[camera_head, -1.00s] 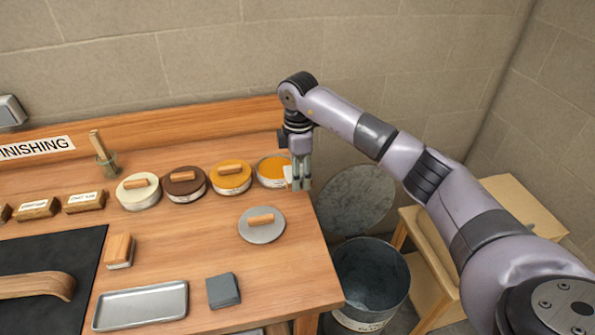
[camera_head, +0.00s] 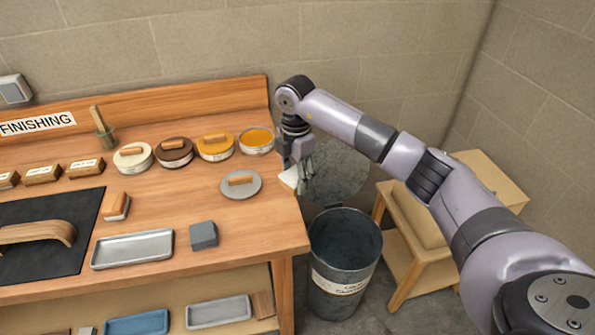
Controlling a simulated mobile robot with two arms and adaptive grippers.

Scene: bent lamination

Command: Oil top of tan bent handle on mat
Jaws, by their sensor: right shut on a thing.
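The tan bent handle (camera_head: 45,231) lies on the black mat (camera_head: 86,262) at the left; its left end is cut off by the picture's edge. An open tin of amber oil (camera_head: 257,137) stands at the bench's back right corner. Its grey lid (camera_head: 234,190) with a wooden grip lies apart on the bench in front. My right gripper (camera_head: 303,184) is shut on a pale cloth or pad (camera_head: 289,178), held by the bench's right edge, in front of the tin. Whether oil is on the pad I cannot tell. My left gripper is out of view.
Several lidded tins (camera_head: 174,151) stand along the back. A wooden-backed block (camera_head: 116,205), a metal tray (camera_head: 133,248) and a grey block (camera_head: 204,235) lie right of the mat. A metal bin (camera_head: 342,246) with its lid up and a wooden stool (camera_head: 409,244) stand right of the bench.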

